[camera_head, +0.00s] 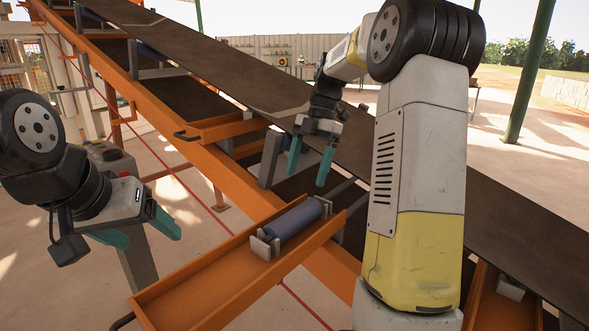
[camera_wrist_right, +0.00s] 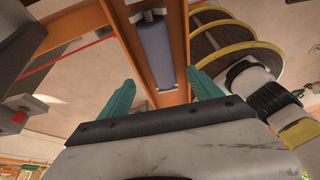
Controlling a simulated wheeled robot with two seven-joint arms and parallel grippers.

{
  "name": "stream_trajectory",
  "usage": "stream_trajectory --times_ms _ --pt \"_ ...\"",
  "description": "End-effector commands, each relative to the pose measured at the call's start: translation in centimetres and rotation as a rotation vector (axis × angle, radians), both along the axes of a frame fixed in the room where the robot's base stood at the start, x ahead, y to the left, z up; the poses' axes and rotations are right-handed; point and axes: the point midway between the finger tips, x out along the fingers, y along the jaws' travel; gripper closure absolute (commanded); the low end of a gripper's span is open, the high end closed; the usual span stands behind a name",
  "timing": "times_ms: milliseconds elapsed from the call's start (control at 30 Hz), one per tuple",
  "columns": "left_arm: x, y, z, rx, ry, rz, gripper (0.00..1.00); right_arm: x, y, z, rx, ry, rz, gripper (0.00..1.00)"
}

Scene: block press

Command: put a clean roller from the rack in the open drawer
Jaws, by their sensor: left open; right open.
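An orange drawer (camera_head: 190,292) is pulled out from the conveyor frame, toward me. A blue-grey roller (camera_head: 295,218) lies in its far part, its near end at a pale bracket (camera_head: 263,245). In the right wrist view the roller (camera_wrist_right: 153,54) lies lengthwise between the drawer's orange walls. My right gripper (camera_head: 310,166) is open and empty, above and beyond the roller, fingers pointing down; it also shows in the wrist view (camera_wrist_right: 162,93). My left gripper (camera_head: 138,231) is open and empty, left of the drawer and apart from it. I cannot identify a rack in these views.
The dark conveyor belt (camera_head: 205,50) slopes down to the right above the orange frame (camera_head: 165,112). A second drawer (camera_head: 222,127) with a handle sits further up. A control box (camera_head: 106,154) stands behind my left gripper. A yellow-rimmed round wooden object (camera_wrist_right: 232,47) shows in the wrist view.

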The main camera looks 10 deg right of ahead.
Motion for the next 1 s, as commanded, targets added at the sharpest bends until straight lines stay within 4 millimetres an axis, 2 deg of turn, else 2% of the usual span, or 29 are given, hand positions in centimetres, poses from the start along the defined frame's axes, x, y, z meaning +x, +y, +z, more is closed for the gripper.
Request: stream_trajectory --times_ms 167,267,467,600,800,1000 --pt "0.0 0.0 0.0 0.000 0.000 0.000 0.26 -1.2 0.3 1.4 -0.048 -0.009 -0.125 0.26" --pt "0.0 0.0 0.0 0.000 0.000 0.000 0.26 -3.5 1.0 2.6 -0.110 -0.027 -0.344 0.26" --pt "0.0 0.0 0.0 0.000 0.000 0.000 0.26 -9.5 2.3 4.0 -0.158 -0.071 -0.954 0.26" --pt "0.0 0.0 0.0 0.000 0.000 0.000 0.26 -13.6 2.9 3.7 -0.084 -0.075 -1.385 0.26" --pt "0.0 0.0 0.0 0.000 0.000 0.000 0.26 -18.2 3.5 2.1 0.116 0.001 -1.872 0.26" --pt "0.0 0.0 0.0 0.000 0.000 0.000 0.26 -20.1 3.7 0.9 0.247 0.081 -2.089 0.26"
